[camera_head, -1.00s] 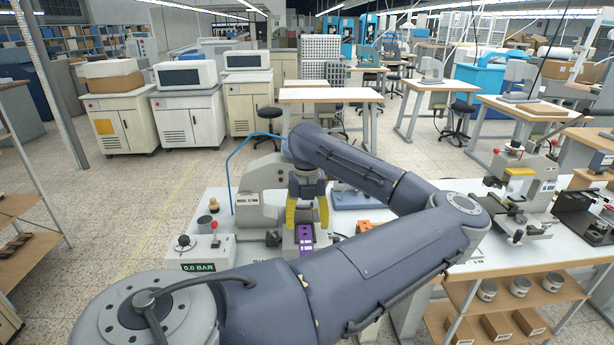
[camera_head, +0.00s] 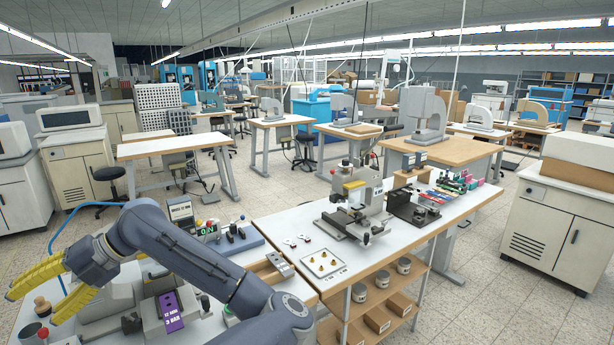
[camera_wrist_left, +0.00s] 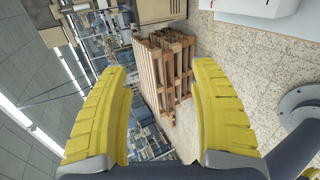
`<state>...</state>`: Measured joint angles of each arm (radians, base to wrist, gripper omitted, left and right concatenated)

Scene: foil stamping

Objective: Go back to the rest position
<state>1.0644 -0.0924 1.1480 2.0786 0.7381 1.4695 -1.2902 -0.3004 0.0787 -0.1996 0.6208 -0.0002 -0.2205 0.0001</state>
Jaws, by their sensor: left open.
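My left gripper (camera_head: 46,290) is at the far left of the head view, raised above the left end of the worktable. Its two yellow fingers are spread apart with nothing between them. In the left wrist view the open gripper (camera_wrist_left: 165,115) also shows empty, with the floor and a wooden pallet (camera_wrist_left: 165,70) seen far off beyond it. My left arm crosses the lower left of the head view. My right gripper is not in view.
A purple block (camera_head: 171,312) sits on the grey machine at lower left. A stamping press (camera_head: 352,200) stands on the white worktable (camera_head: 285,228). Several tins (camera_head: 382,278) and cardboard boxes are on the shelf below. Open floor lies behind the table.

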